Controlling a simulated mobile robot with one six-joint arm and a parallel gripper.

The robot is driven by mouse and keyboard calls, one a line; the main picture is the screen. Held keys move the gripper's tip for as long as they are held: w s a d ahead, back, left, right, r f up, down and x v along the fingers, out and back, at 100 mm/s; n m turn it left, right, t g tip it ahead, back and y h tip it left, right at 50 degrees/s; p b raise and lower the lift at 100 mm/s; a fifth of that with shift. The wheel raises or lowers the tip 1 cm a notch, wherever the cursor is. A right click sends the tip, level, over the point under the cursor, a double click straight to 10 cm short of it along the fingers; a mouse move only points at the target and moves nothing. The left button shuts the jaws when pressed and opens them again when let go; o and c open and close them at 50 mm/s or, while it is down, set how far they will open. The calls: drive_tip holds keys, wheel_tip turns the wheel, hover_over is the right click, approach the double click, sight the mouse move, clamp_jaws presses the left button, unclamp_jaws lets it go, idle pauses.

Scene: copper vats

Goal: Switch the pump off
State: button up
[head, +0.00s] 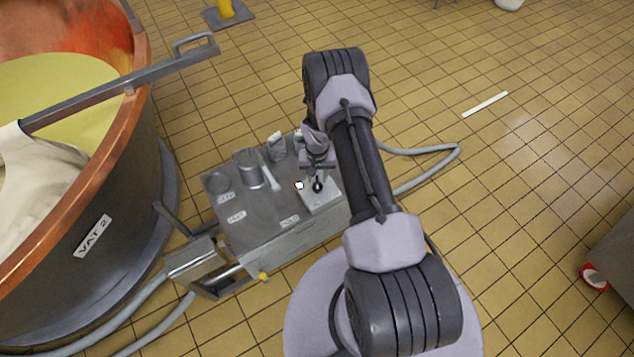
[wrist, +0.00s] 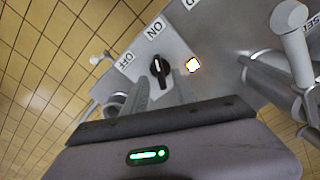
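The pump switch is a black rotary knob (wrist: 160,68) on a light plate, with an ON label (wrist: 154,28) and an OFF label (wrist: 125,62). Its long grip points roughly toward the ON label. A lit white lamp (wrist: 193,64) is beside it. In the head view the knob (head: 317,186) and lamp (head: 299,185) are on the grey pump cart's top (head: 245,205). My gripper (wrist: 160,90) is open, its two fingers apart and pointing toward the knob. In the head view my gripper (head: 316,176) is right at the knob; I cannot tell whether they touch.
A metal cup (head: 249,168) and other small items stand on the cart left of the knob. The copper vat (head: 95,200), labelled VAT 2, is at the left. Grey hoses (head: 425,150) lie on the tiled floor. Floor at the right is mostly clear.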

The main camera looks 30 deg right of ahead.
sight(317, 185)
drive_tip(key=shift+f, duration=1.35)
drive_tip(key=shift+c, duration=0.2)
clamp_jaws()
drive_tip(key=shift+w+n+b, duration=0.1)
drive_tip(key=shift+n+b, duration=0.3)
drive_tip(key=shift+b, duration=0.05)
drive_tip(key=n+b, duration=0.1)
drive_tip(key=n, duration=0.3)
drive_tip(key=shift+n+b, duration=0.35)
drive_tip(key=shift+n, duration=0.05)
drive_tip(key=n+b, duration=0.1)
drive_tip(key=n, duration=0.5)
drive_tip(key=shift+r+n, duration=0.1)
drive_tip(key=shift+n, duration=0.2)
